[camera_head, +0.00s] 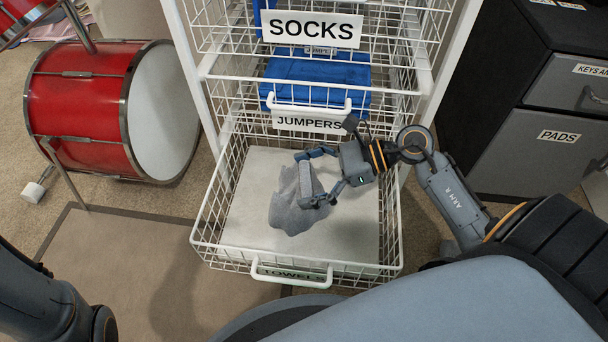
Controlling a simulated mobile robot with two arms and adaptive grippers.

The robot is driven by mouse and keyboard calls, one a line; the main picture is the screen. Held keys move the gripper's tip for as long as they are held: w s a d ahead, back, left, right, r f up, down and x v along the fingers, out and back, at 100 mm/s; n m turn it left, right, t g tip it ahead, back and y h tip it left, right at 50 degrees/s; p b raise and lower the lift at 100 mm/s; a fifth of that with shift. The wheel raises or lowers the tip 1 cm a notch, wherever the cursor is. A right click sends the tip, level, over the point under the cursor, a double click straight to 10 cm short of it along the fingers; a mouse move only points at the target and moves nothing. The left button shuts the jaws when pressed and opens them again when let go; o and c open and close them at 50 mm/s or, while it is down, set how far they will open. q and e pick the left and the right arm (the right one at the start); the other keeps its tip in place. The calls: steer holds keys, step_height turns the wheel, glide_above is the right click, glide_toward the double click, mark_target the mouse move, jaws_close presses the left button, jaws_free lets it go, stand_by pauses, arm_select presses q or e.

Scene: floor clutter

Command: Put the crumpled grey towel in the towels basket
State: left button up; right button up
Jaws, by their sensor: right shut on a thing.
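The crumpled grey towel (291,211) hangs bunched from my right gripper (308,177), inside the outline of the pulled-out towels basket (213,244). The gripper is shut on the towel's upper part. I cannot tell whether the towel's lower end touches the pale basket bottom. The basket is white wire, with a front handle and a label reading TOWELS. My left arm shows at the lower left, but its gripper is out of view.
The jumpers basket (308,122) with folded blue cloth and the socks basket (310,28) sit above in the white rack. A red drum (80,110) stands to the left. A grey drawer cabinet (545,145) stands to the right.

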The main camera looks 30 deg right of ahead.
steer(key=shift+f+b, duration=4.4)
steer(key=shift+f, duration=1.9)
steer(key=o, duration=1)
